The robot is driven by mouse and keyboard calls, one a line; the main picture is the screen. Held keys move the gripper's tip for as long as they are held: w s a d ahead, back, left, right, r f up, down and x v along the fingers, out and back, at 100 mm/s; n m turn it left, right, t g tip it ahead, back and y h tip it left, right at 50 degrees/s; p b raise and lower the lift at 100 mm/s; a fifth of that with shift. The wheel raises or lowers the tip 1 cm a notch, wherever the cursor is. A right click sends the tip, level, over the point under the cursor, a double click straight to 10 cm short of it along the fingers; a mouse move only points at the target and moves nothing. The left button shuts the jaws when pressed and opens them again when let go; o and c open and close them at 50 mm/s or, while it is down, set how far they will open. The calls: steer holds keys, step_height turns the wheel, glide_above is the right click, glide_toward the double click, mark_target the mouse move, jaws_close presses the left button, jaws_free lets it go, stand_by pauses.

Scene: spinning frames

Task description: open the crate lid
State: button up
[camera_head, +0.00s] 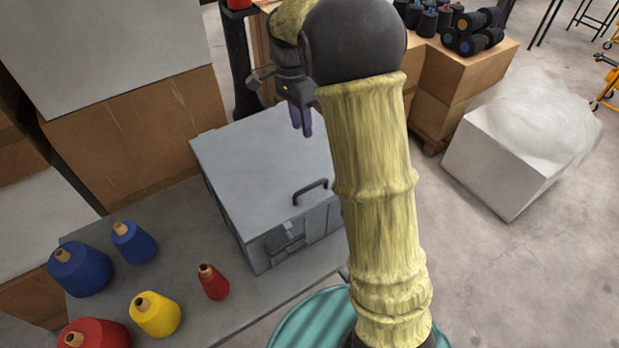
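The grey metal crate (269,222) stands on a grey table, partly hidden behind my arm on its right. Its flat lid (255,165) lies shut on top. A dark handle (310,191) sits on the lid near its front edge, and a latch (290,236) shows on the front face. My gripper (302,122) is over the far part of the lid, away from the handle, with its purple fingers pointing down. The fingers look close together, but their gap is too small to judge. I see nothing held in them.
Blue, yellow and red thread cones (155,313) stand on the table (235,312) left of and in front of the crate. Cardboard boxes (140,135) rise at the left. A white box with clear wrapping (495,165) is on the floor at right.

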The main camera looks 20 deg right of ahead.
steer(key=s+f, duration=0.1)
steer(key=f, duration=0.4)
steer(key=s+f+p, duration=0.1)
steer(key=f, duration=0.5)
steer(key=s+d+f, duration=0.1)
steer(key=f, duration=0.5)
steer(key=shift+s+d, duration=0.1)
jaws_close()
